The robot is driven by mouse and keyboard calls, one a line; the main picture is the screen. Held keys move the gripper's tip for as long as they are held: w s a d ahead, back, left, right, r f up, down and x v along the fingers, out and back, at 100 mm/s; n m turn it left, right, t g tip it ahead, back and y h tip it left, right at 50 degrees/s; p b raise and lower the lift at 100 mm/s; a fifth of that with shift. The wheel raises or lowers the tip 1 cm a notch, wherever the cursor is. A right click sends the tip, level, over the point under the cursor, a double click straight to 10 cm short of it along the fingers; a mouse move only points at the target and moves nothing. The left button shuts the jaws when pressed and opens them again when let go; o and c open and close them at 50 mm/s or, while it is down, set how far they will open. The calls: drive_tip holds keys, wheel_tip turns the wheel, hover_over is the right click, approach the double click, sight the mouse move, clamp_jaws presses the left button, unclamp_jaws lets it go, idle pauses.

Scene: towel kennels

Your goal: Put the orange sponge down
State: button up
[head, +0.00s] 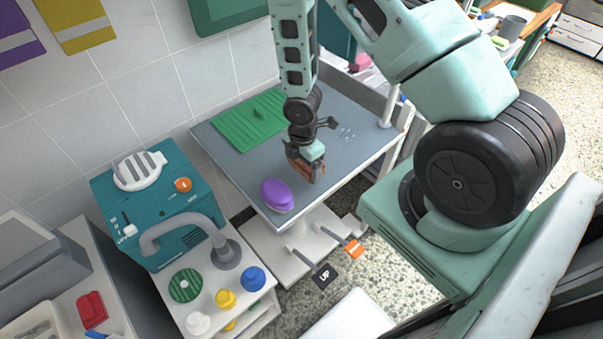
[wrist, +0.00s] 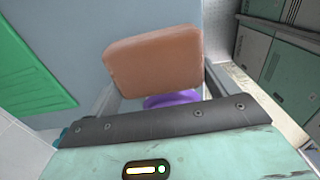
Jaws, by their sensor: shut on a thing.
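The orange sponge (wrist: 155,62) is a brownish-orange block held between the fingers of my gripper (head: 306,176). In the head view the sponge (head: 294,164) shows at the fingertips, over the front part of the grey table top (head: 345,150). My gripper is shut on it. In the wrist view the sponge hides part of what lies beyond it. I cannot tell whether its underside touches the table.
A purple oval thing (head: 277,195) lies at the table's front left corner, close to my gripper. A green ribbed mat (head: 250,122) lies at the back left. A teal machine (head: 160,200) stands left. The table's right part is mostly clear.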

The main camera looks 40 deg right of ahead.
sight(303, 182)
drive_tip(key=shift+f+p, duration=0.55)
drive_tip(key=shift+f, duration=1.65)
drive_tip(key=shift+f, duration=0.2)
drive_tip(key=o, duration=0.9)
drive_tip(key=shift+c, duration=0.2)
drive_tip(key=shift+r, duration=0.1)
